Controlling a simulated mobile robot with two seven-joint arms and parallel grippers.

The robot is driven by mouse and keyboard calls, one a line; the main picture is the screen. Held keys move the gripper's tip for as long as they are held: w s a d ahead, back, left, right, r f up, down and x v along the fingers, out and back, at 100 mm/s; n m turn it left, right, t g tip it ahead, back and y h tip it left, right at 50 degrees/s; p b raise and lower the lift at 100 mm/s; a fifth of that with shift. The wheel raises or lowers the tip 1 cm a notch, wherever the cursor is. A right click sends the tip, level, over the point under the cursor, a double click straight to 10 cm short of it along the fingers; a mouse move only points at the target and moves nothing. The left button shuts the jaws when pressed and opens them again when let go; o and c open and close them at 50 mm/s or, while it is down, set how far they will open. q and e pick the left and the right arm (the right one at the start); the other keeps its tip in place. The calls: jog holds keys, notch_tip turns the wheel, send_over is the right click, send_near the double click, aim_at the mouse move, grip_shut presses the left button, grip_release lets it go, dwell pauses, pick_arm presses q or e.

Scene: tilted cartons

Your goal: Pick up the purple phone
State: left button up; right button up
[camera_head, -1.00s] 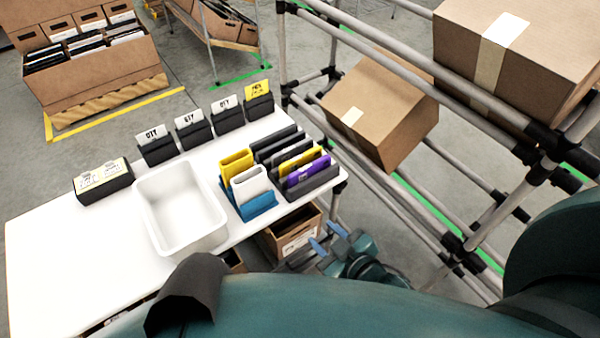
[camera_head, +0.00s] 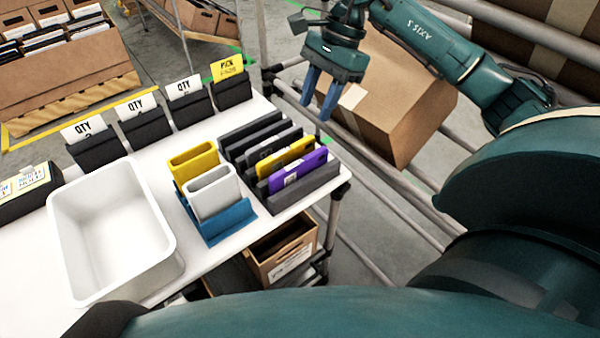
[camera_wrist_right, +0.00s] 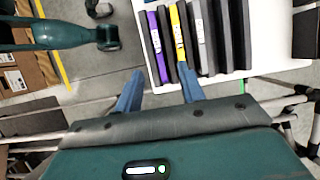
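The purple phone (camera_head: 298,168) stands tilted on its long edge in a dark slotted rack (camera_head: 318,185) at the table's right end, beside a yellow phone (camera_head: 287,157). In the right wrist view the purple phone (camera_wrist_right: 154,47) is the leftmost coloured strip, with the yellow phone (camera_wrist_right: 178,33) to its right. My right gripper (camera_head: 320,96) is raised above and behind the rack in the head view. Its blue fingers are apart and empty. My left gripper is not in view.
A white bin (camera_head: 165,240) stands left of a blue stand (camera_head: 228,220) with yellow and white holders. Several card holders (camera_head: 145,128) line the table's back edge. A tilted carton (camera_head: 410,105) rests on the pipe shelving at right. An open box (camera_head: 285,250) sits below the table.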

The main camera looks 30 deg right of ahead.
send_over(300, 161)
jog(key=d, duration=0.2)
jog(key=f, duration=0.6)
jog(key=shift+w+a+f, duration=0.15)
jog(key=shift+w+f, duration=0.15)
jog(key=shift+f, duration=0.1)
jog(key=x, duration=0.4)
jog(key=shift+s+d+f, duration=0.2)
jog(key=shift+d+f, duration=0.05)
jog(key=shift+d, duration=0.15)
jog(key=shift+a+f, duration=0.2)
jog(key=shift+f, duration=0.3)
jog(key=shift+c, duration=0.6)
grip_shut()
